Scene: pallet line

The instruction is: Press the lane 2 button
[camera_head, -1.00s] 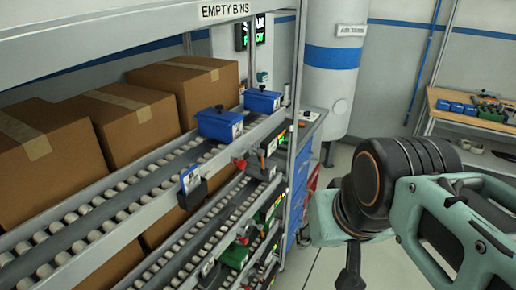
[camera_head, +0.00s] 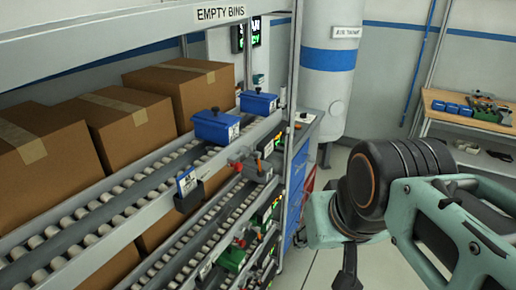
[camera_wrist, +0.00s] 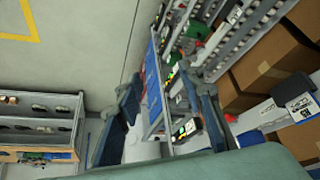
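The flow rack (camera_head: 130,225) with its roller lanes fills the left half of the head view. Small red parts (camera_head: 236,165) and dark boxes with green-lit displays (camera_head: 278,141) sit along the lane ends. I cannot read lane numbers or tell which part is the lane 2 button. My gripper (camera_head: 348,272) is right of the rack, apart from it, cut off by the bottom edge. In the wrist view my gripper (camera_wrist: 157,88) has its two fingers spread with nothing held between them. The rack front (camera_wrist: 178,75) shows beyond and between the fingers, tilted.
Blue bins (camera_head: 216,127) and cardboard boxes (camera_head: 115,120) stand on the rack. A white tank (camera_head: 327,75) with a blue band is behind it. A wooden workbench (camera_head: 470,122) with items is at the right. Grey floor (camera_head: 312,258) shows between rack and arm.

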